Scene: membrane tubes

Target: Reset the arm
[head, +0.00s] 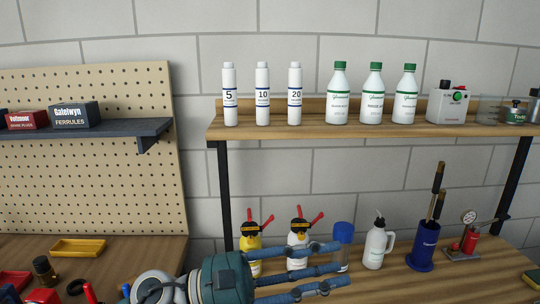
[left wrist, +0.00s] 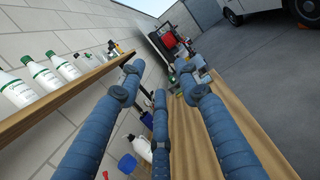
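My left gripper (head: 335,267) comes in low in the head view, its blue fingers spread and pointing right over the bench. In the left wrist view its fingers (left wrist: 160,80) are apart with nothing between them. Three white tubes marked 5 (head: 230,100), 10 (head: 262,100) and 20 (head: 294,100) stand upright on the wooden shelf (head: 280,133), above and behind the gripper. The gripper partly hides a yellow bottle (head: 250,241) and a white bottle (head: 298,238) on the bench. My right gripper does not show.
Green-capped bottles (head: 372,95) and a grey box (head: 448,105) share the shelf. A blue-capped jar (head: 343,235), a wash bottle (head: 376,246), a blue holder (head: 424,247) and a red gauge device (head: 468,238) stand on the bench. A pegboard (head: 120,150) is at left.

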